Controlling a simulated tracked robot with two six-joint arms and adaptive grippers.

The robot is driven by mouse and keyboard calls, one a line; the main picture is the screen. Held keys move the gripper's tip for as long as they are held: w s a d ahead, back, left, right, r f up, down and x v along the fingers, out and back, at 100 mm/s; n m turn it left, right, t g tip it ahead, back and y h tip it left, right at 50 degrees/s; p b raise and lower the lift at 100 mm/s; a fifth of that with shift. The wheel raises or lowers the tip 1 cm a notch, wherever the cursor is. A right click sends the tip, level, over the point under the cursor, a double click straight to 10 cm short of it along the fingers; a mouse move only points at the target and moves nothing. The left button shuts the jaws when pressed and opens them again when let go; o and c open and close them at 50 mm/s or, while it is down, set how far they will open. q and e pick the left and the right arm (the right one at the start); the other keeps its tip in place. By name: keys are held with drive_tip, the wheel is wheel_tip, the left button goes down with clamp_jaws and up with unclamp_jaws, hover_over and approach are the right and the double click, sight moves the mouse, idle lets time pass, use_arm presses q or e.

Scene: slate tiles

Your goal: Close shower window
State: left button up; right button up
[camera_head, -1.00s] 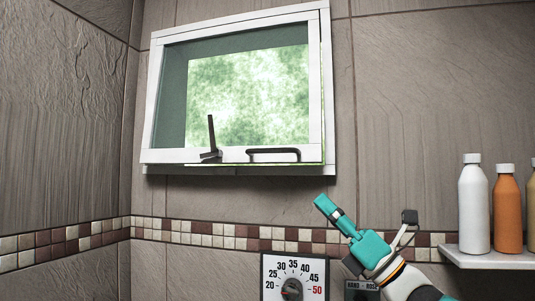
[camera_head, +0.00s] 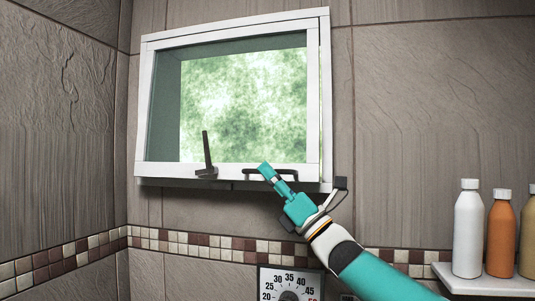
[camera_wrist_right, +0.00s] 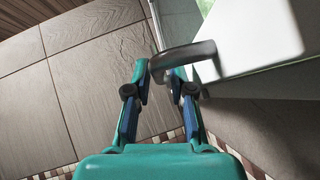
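The shower window (camera_head: 144,110) has a white frame and a green-tinted pane. Its sash stands slightly out of line with the outer frame, with a thin gap along the right side, so it looks ajar. A dark bar handle (camera_head: 284,172) and a dark upright lever (camera_head: 207,155) sit on the bottom rail. My right gripper (camera_head: 265,169) is at the bar handle, covering part of it. In the right wrist view, its fingertips (camera_wrist_right: 160,82) are apart with the end of the handle (camera_wrist_right: 190,55) between or just beyond them. Firm contact is unclear. My left gripper is not in view.
A white shelf (camera_head: 480,285) at the lower right holds a white bottle (camera_head: 468,235), an orange bottle (camera_head: 500,238) and a yellowish bottle. A temperature dial (camera_head: 291,285) is on the wall below the window. The tiled wall right of the window is bare.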

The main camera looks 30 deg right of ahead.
drive_tip(key=shift+w+a+r, duration=0.2)
drive_tip(key=shift+w+r, duration=0.25)
clamp_jaws()
